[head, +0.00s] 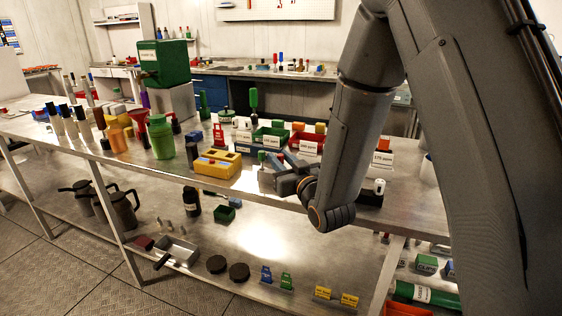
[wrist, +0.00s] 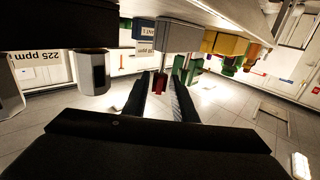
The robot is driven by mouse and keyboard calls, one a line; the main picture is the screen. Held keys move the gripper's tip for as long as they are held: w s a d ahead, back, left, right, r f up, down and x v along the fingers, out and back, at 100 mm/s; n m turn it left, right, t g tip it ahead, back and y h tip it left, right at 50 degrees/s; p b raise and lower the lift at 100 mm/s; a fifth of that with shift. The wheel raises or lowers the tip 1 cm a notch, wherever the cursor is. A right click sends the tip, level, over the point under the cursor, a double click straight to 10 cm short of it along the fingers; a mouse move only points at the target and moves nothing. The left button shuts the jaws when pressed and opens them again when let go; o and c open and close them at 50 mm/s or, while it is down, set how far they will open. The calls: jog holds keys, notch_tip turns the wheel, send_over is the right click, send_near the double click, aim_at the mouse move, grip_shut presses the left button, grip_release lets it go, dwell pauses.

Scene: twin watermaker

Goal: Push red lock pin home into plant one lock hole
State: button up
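I take these as the red lock pin and plant one; the lock hole is hidden. My gripper (wrist: 164,88) has its two dark fingers apart, with the red pin in the gap, closer to the left finger. I cannot tell whether they touch. In the head view, my gripper (head: 282,168) is low over the bench's front edge, beside the grey block (head: 267,177). The pin cannot be made out there.
A yellow block with holes (head: 217,164) stands left of my gripper. Green bins (head: 270,137) and red bins (head: 306,143) with ppm labels stand behind it. A green jar (head: 161,138) is further left. The metal bench (head: 400,215) has a lower shelf with small items.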

jog(key=shift+w, duration=0.25)
grip_shut()
jog(key=shift+r, duration=5.05)
jog(key=shift+c, duration=2.4)
grip_release()
grip_shut()
